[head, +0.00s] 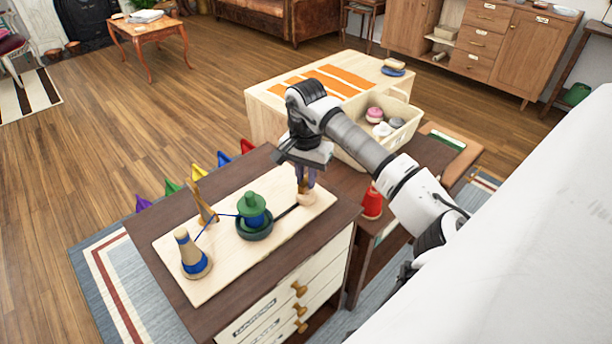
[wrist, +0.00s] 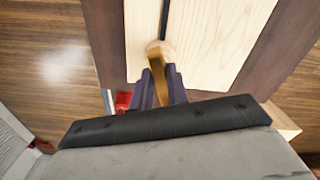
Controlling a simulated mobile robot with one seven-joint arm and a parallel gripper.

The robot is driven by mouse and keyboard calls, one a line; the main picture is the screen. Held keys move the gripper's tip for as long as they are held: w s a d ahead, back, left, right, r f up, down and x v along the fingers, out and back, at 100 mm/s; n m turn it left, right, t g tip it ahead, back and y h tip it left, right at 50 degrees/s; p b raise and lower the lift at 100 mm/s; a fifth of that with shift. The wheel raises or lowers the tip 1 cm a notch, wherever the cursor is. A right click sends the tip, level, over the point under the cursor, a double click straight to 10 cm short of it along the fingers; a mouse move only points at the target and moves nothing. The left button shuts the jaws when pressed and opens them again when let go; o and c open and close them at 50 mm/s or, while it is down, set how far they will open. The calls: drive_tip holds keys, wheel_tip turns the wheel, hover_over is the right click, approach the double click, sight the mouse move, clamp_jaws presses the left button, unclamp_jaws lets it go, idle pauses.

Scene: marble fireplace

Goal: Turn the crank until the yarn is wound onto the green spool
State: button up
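The green spool (head: 252,203) stands upright on a round green base on the pale wooden board (head: 210,278), with blue yarn around its middle. Blue yarn (head: 205,230) runs from it past a wooden post (head: 203,200) to a tan cone (head: 187,250) that has blue yarn near its foot. A dark crank arm (head: 284,212) reaches right from the spool base to the wooden handle (head: 307,198). My gripper (head: 305,180) points down at the handle. In the wrist view, its dark fingers (wrist: 161,88) are closed around the upright wooden handle (wrist: 160,70).
A red spool (head: 372,203) stands to the right of the board, below my arm. A cream basket (head: 378,130) with several yarn balls sits behind my arm. Coloured pennants (head: 197,168) line the dark cabinet's far edge. The board's front right is clear.

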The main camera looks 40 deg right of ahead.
clamp_jaws()
drive_tip(key=m+b, duration=0.3)
drive_tip(key=m, duration=0.1)
drive_tip(key=shift+f+m, duration=0.1)
drive_tip(key=shift+m, duration=0.2)
drive_tip(key=m+b, duration=0.1)
drive_tip(key=m, duration=0.2)
drive_tip(key=shift+m+b, duration=0.3)
drive_tip(key=m+b, duration=0.1)
drive_tip(key=m, duration=0.2)
drive_tip(key=shift+m, duration=0.3)
drive_tip(key=m+b, duration=0.1)
drive_tip(key=m, duration=0.5)
drive_tip(key=shift+b, duration=0.3)
drive_tip(key=m+b, duration=0.1)
drive_tip(key=m, duration=0.5)
drive_tip(key=shift+m, duration=0.4)
